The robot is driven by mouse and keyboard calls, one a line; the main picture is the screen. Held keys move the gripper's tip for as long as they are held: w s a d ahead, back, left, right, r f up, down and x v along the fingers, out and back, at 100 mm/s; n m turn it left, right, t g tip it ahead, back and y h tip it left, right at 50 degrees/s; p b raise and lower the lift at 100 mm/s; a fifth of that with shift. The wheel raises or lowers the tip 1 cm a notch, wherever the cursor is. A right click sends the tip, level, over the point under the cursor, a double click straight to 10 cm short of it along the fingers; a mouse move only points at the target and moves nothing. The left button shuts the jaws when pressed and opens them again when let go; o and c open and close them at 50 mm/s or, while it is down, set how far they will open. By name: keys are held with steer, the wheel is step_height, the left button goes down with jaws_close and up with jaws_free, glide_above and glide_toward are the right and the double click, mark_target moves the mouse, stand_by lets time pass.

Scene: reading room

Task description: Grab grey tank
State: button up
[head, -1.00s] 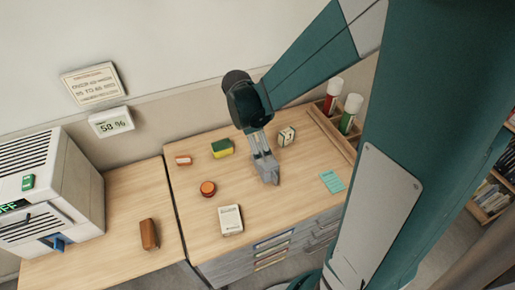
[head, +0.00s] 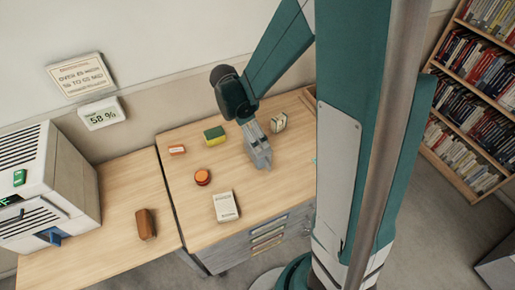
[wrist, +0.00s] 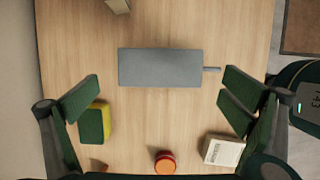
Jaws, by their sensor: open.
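The grey tank (wrist: 160,67) lies on the wooden desk as a long flat-topped block with a thin stub at its right end in the wrist view. It also shows in the head view (head: 258,150), right of the sponge. My gripper (wrist: 160,97) is open and empty, its green fingers wide apart. In the wrist view the tank appears just above the line between the fingertips, and nothing covers it. In the head view my gripper (head: 244,112) is near the upper end of the tank; its fingers are hard to make out there. I cannot tell the height above it.
A green-yellow sponge (wrist: 95,123), orange-red jar (wrist: 165,162) and white box (wrist: 224,151) lie near the fingers. A small cube (head: 278,122) stands right of the tank. A brown case (head: 145,223) and white appliance (head: 50,185) stand on the left desk.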

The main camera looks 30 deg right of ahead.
steer(key=shift+x, duration=1)
steer(key=shift+f, duration=0.1)
steer(key=shift+b+x, duration=0.4)
steer(key=shift+x, duration=2.05)
steer(key=shift+c, duration=0.2)
steer(key=c, duration=0.7)
